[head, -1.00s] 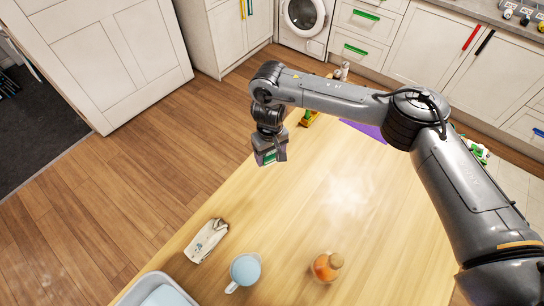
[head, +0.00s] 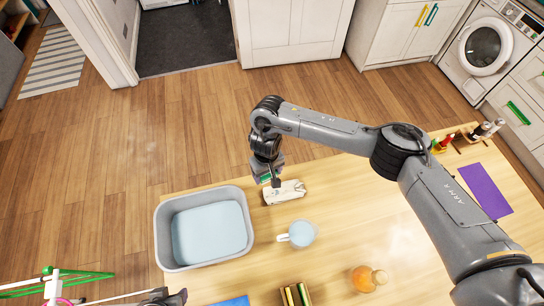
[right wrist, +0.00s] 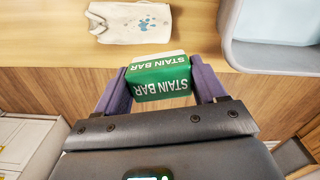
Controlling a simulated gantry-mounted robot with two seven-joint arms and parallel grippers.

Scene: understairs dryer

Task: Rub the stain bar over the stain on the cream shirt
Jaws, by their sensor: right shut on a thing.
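My right gripper (head: 267,177) is shut on the green and white stain bar (right wrist: 160,78), with one finger at each side of it. The bar also shows as a small green patch in the head view (head: 265,179). The folded cream shirt (head: 285,193) lies on the table, just beyond the gripper's lower right in that view. In the right wrist view the shirt (right wrist: 120,24) bears a blue stain (right wrist: 147,22), and the bar appears apart from it. A dark part at the bottom edge looks like my left gripper (head: 166,297); its jaws are unclear.
A grey tub (head: 160,235) with pale blue contents stands left of the shirt. A light blue mug (head: 301,234) and an orange bottle (head: 366,279) stand nearby on the wooden table (head: 330,275). A purple cloth (head: 485,190) lies at the right.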

